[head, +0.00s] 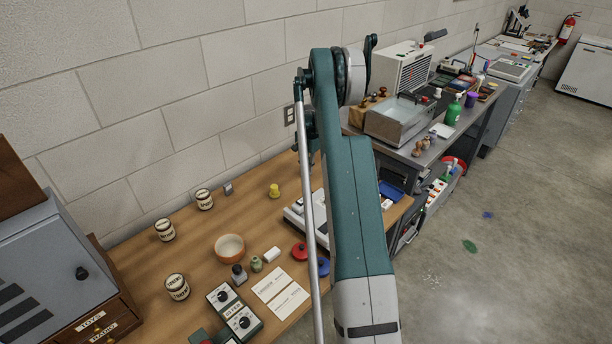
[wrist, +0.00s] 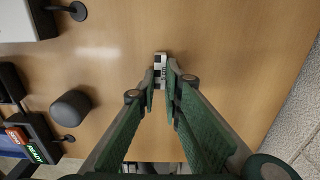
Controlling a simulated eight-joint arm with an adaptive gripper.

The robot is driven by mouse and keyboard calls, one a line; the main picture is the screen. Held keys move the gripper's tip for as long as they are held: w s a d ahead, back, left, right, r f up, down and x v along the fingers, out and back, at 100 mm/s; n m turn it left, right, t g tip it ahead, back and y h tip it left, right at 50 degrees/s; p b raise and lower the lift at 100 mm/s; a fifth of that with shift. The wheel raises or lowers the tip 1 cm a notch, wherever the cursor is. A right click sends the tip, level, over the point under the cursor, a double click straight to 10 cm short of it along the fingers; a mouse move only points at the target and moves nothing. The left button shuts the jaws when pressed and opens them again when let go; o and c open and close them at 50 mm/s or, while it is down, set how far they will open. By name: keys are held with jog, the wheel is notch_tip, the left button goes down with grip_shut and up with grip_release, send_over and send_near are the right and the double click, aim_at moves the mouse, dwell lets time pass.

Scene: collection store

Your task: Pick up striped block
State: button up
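The striped block (wrist: 158,60) is small, with black and white bands and some dark print on its side. In the wrist view it lies just above centre, over the wooden tabletop. My gripper (wrist: 160,80) has one fingertip on each side of the block, very close to it. I cannot tell whether the green finger pads press on it or a thin gap remains. The lower part of the block runs in between the fingertips. In the head view my own arm hides the gripper, and I cannot make out the block there.
A device with a lit green sign (wrist: 39,155) and a dark rounded object (wrist: 71,108) are left of the gripper. In the head view the wooden table (head: 150,270) carries an orange bowl (head: 230,246), several labelled jars and a yellow object (head: 274,190). Bare wood surrounds the block.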

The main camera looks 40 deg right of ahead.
jog(key=shift+r, duration=0.1)
dwell(0.3)
notch_tip(320, 180, up, 10)
jog(key=shift+p, duration=0.4)
dwell(0.8)
